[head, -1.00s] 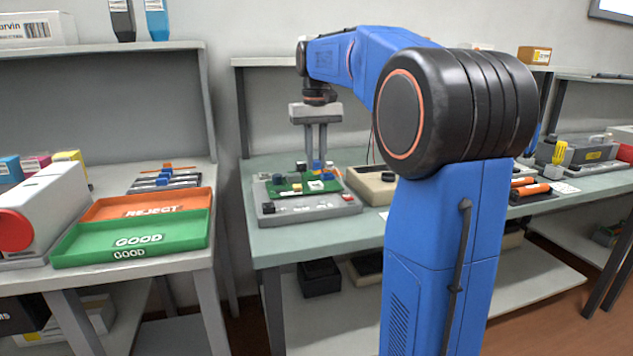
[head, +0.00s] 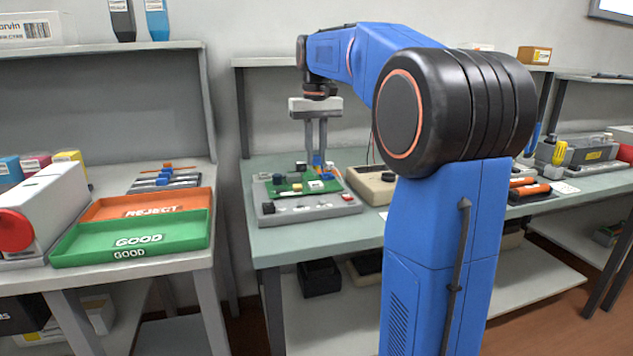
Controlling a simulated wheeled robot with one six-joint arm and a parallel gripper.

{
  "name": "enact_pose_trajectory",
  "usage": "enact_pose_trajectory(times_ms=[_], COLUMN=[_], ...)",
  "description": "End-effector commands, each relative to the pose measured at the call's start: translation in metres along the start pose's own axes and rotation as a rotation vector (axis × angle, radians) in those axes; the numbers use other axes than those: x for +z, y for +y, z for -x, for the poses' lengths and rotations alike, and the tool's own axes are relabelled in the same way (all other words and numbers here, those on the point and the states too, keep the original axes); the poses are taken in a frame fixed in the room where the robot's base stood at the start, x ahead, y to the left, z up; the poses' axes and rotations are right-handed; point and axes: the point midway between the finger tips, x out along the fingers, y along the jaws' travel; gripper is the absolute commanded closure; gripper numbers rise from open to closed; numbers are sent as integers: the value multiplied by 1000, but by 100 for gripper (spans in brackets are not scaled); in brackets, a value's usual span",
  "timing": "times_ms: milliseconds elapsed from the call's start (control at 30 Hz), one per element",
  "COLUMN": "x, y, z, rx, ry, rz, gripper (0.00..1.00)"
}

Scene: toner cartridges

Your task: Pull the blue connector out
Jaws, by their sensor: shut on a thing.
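My gripper (head: 316,162) points straight down over the green circuit board (head: 291,188) on the middle bench. Its two fingers are close together and shut on a small blue connector (head: 317,159), of which only a little shows between the fingertips. The board lies on a grey fixture (head: 290,212) and carries other small parts, among them a white block (head: 316,185) and another blue part (head: 297,178). At this size I cannot tell whether the connector is clear of its socket.
A beige box (head: 372,186) stands just right of the fixture. On the left bench are an orange REJECT tray (head: 110,207) and a green GOOD tray (head: 190,240). The bench front left of the fixture is clear. My blue arm hides part of the bench's right side.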

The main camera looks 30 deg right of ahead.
Motion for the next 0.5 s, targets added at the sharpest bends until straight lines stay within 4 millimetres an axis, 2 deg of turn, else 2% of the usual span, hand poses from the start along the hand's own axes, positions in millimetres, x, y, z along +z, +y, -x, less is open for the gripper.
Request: enact_pose_trajectory(times_ms=[500], x=[0], y=[0], z=[32], rx=[0], ry=[0], rz=[0], gripper=[100])
